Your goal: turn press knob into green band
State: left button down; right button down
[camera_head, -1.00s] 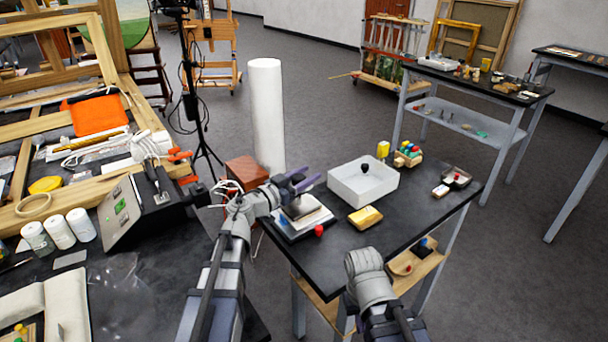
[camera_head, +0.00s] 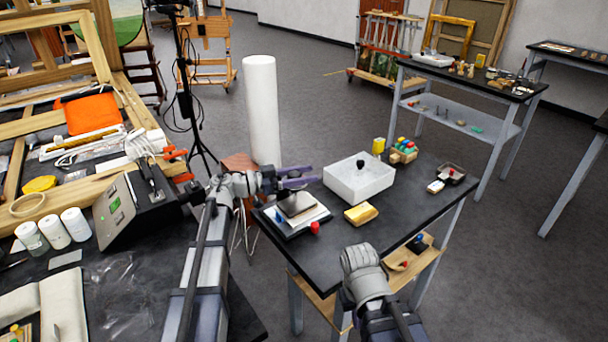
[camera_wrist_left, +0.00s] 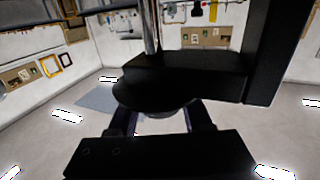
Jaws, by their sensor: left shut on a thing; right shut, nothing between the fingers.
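The press (camera_head: 284,232) stands at the near left of the dark table, with a pale pad and a dark block on it. Blue and red pieces show at its front edge. My left gripper (camera_head: 298,177) is over its back part, fingers pointing right. In the left wrist view a dark round piece, apparently the press knob (camera_wrist_left: 150,98), sits between my left fingers (camera_wrist_left: 165,125); the jaws are shut on it. The knob is hard to make out in the head view. No green band is readable on the press. My right arm's wrist shows at the table's near edge; its fingers are hidden.
A white bin (camera_head: 345,187) with a dark ball-topped piece and a yellow block (camera_head: 361,214) lie right of the press. A small dark tray (camera_head: 452,172) is at the table's right. A slanted panel (camera_head: 117,211) with green patches stands at left. The table's right front is clear.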

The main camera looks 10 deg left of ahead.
dwell(0.3)
pick_arm(q)
jog(key=shift+c, duration=1.7)
grip_release()
jog(key=v, duration=0.7)
jog(key=shift+s+a, duration=0.1)
jog(key=shift+a, duration=0.25)
jog(key=shift+s+f, duration=0.1)
